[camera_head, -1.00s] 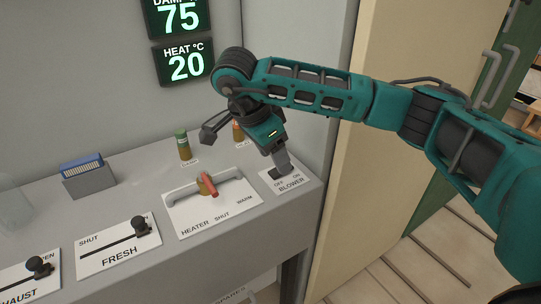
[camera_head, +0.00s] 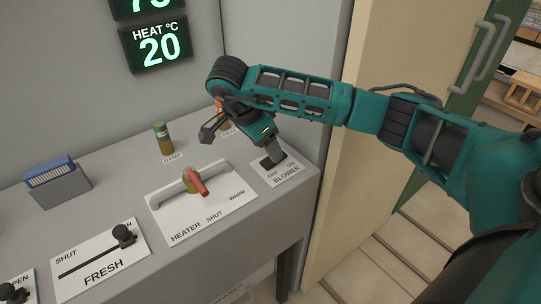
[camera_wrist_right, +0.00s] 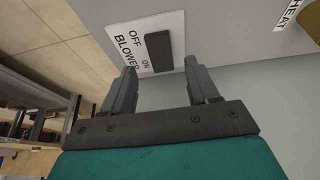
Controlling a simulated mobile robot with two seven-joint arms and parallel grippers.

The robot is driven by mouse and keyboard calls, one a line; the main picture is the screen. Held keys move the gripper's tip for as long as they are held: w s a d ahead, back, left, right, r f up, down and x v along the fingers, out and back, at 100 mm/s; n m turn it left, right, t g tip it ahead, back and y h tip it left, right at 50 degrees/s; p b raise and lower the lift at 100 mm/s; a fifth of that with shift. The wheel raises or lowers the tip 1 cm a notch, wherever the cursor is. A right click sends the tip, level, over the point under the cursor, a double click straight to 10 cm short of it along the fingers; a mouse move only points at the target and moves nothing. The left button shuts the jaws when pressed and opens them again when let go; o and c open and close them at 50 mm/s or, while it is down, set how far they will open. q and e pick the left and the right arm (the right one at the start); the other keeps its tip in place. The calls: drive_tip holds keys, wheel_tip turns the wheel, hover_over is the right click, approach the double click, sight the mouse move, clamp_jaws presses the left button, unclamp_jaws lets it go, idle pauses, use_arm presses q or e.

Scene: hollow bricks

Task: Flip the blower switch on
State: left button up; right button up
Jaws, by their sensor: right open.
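The blower switch is a dark rocker (camera_wrist_right: 158,52) on a white plate marked OFF, ON and BLOWER (camera_head: 290,178). The plate lies at the right end of the grey console. My right gripper (camera_head: 274,154) points down at the plate from above in the head view. In the right wrist view the gripper (camera_wrist_right: 158,76) is open, its two fingers spread to either side of the rocker's line and nothing between them. Whether a fingertip touches the rocker I cannot tell. Which way the rocker is tilted is unclear. My left gripper is not in view.
The heater lever (camera_head: 198,184) stands left of the blower plate, with the FRESH slider (camera_head: 123,235) further left. A HEAT display (camera_head: 160,47) reads 20.

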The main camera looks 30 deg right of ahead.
sight(270, 161)
drive_tip(key=x, duration=0.3)
drive_tip(key=shift+d+f, duration=0.15)
drive_tip(key=shift+f, duration=0.1)
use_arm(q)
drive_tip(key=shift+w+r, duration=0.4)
use_arm(e)
drive_tip(key=shift+d+f, duration=0.1)
drive_tip(key=shift+f, duration=0.2)
drive_tip(key=c, duration=1)
drive_tip(key=y, duration=0.1)
drive_tip(key=y+b, duration=0.1)
drive_tip(key=y, duration=0.1)
drive_tip(key=shift+d, duration=0.4)
drive_tip(key=shift+c, duration=0.2)
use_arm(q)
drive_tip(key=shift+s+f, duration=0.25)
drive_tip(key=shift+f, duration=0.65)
use_arm(e)
drive_tip(key=shift+w+r+y, duration=0.1)
drive_tip(key=shift+y, duration=0.5)
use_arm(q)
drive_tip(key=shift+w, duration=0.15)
use_arm(e)
drive_tip(key=o, duration=1)
drive_tip(key=shift+o, duration=0.2)
